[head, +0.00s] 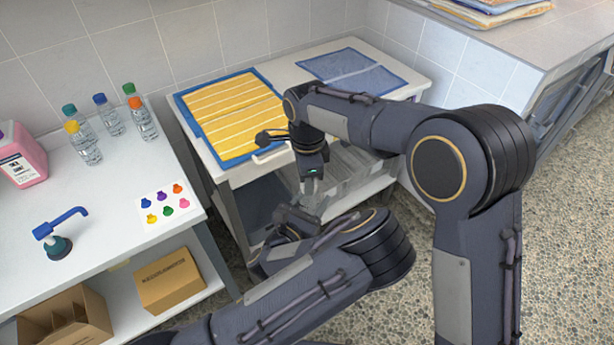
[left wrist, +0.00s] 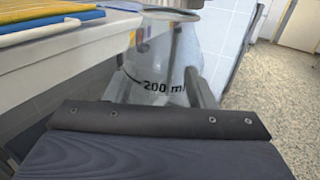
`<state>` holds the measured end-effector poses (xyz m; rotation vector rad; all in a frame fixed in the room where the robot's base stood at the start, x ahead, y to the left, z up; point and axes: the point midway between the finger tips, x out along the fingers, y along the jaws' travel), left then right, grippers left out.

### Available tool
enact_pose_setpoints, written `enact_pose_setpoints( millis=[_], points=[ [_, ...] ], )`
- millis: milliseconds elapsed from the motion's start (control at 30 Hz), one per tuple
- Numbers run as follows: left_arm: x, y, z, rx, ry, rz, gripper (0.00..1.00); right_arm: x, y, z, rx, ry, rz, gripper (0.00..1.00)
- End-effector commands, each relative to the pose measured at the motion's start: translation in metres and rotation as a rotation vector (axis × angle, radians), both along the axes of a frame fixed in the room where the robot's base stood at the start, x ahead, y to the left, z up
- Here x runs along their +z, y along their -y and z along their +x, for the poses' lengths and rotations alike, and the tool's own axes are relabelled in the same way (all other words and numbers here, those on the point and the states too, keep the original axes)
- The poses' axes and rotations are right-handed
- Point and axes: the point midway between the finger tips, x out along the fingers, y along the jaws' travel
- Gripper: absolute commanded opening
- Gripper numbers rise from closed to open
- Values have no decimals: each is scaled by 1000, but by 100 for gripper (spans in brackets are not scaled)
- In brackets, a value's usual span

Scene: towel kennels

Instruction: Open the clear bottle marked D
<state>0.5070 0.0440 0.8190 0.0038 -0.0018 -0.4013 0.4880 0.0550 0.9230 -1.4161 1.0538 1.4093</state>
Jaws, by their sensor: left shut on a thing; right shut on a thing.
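A clear bottle (left wrist: 168,60) with "200 ml" in black and small coloured marks fills the middle of the left wrist view. It stands between the fingers of my left gripper (left wrist: 162,88), which is shut on it. In the head view my left gripper (head: 288,222) is low in front of the cart, partly behind my own arm. My right gripper (head: 312,188) points down just above it, shut at the bottle's top. The cap is hidden there.
Several small capped bottles (head: 112,120), a pink jug (head: 25,165), a colour-spot card (head: 165,203) and a blue pump (head: 60,225) stand on the left counter. The cart behind my grippers holds a yellow striped towel (head: 235,110) and a blue towel (head: 345,65).

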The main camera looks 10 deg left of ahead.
Motion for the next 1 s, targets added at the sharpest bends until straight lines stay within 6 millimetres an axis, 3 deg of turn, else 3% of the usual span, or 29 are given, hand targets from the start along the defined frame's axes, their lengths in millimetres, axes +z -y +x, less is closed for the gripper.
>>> enact_pose_setpoints(
  millis=[333, 1000],
  points=[
    [-1, -1, 1, 4, -3, -2, 0, -1, 4, -6, 954, -11, -2, 5],
    [0, -2, 1, 6, -3, -1, 0, 0, 10, 3, 2776, 2, -9, 5]
  ],
)
